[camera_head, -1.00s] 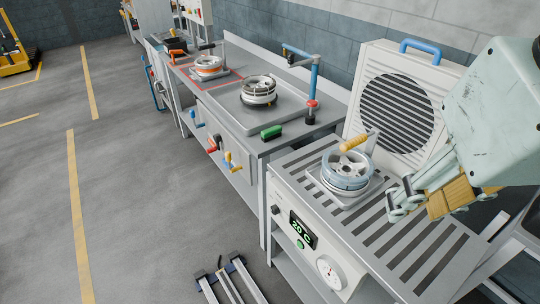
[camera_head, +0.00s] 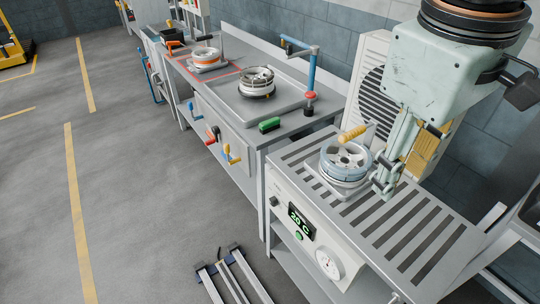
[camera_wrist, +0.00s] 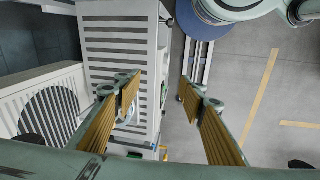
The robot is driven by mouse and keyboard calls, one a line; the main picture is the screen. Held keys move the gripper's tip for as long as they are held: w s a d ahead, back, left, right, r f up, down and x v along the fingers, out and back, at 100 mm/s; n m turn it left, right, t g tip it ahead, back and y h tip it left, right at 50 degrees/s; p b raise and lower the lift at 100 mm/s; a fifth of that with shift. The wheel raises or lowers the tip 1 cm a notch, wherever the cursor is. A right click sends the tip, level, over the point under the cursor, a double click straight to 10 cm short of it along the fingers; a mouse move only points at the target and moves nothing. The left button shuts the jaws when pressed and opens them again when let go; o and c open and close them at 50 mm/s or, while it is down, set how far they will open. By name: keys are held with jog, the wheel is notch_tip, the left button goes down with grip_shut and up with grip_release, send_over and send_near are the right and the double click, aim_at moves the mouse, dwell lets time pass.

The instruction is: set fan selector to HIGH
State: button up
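A small black knob (camera_head: 274,201) sits on the front panel (camera_head: 318,240) of the slotted station, left of the display; it may be the fan selector, but no markings are readable. The display (camera_head: 301,221) reads 20 C in green, with a green button (camera_head: 298,236) below it. My gripper (camera_head: 384,188) points down over the slotted top, right of the wheel and behind the panel. In the wrist view my gripper (camera_wrist: 159,96) is open and empty, its fingers wide apart. A white fan unit (camera_head: 373,85) with a round grille stands behind, partly hidden by my arm.
A grey wheel (camera_head: 346,163) with a yellow-handled piece (camera_head: 353,133) stands on the slotted top (camera_head: 420,225). A round gauge (camera_head: 328,264) is on the panel. A bench with another wheel (camera_head: 257,82) is to the left. The floor in front is mostly clear.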

jog(key=w+a+f+n+g+h, duration=0.2)
jog(key=w+a+f+n+h, duration=0.1)
jog(key=w+f+n, duration=0.55)
jog(key=w+a+f+n+g+h, duration=0.1)
jog(key=w+a+f+n+h, duration=0.3)
jog(key=w+n, duration=0.6)
jog(key=w+a+f+n+t+h, duration=0.1)
jog(key=w+a+f+n+h, duration=0.1)
jog(key=w+a+f+n, duration=0.45)
jog(key=w+a+f+n+t+h, duration=0.1)
jog(key=w+a+f+n+h, duration=0.25)
jog(key=f, duration=0.55)
jog(key=w+a+f+n+t, duration=0.1)
jog(key=a+f+n+t, duration=0.2)
jog(key=a+f+n, duration=0.35)
jog(key=n+t+h, duration=0.1)
jog(key=n+t, duration=0.5)
jog(key=n, duration=0.6)
send_near(271, 203)
jog(key=v, duration=0.4)
jog(key=shift+s+f+n+t, duration=0.2)
jog(key=shift+s+n+t, duration=0.1)
jog(key=shift+n, duration=0.1)
jog(key=shift+w+d, duration=0.1)
jog(key=shift+d, duration=0.1)
jog(key=shift+b+x, duration=0.3)
jog(key=shift+x, duration=6.45)
jog(key=shift+r, duration=0.15)
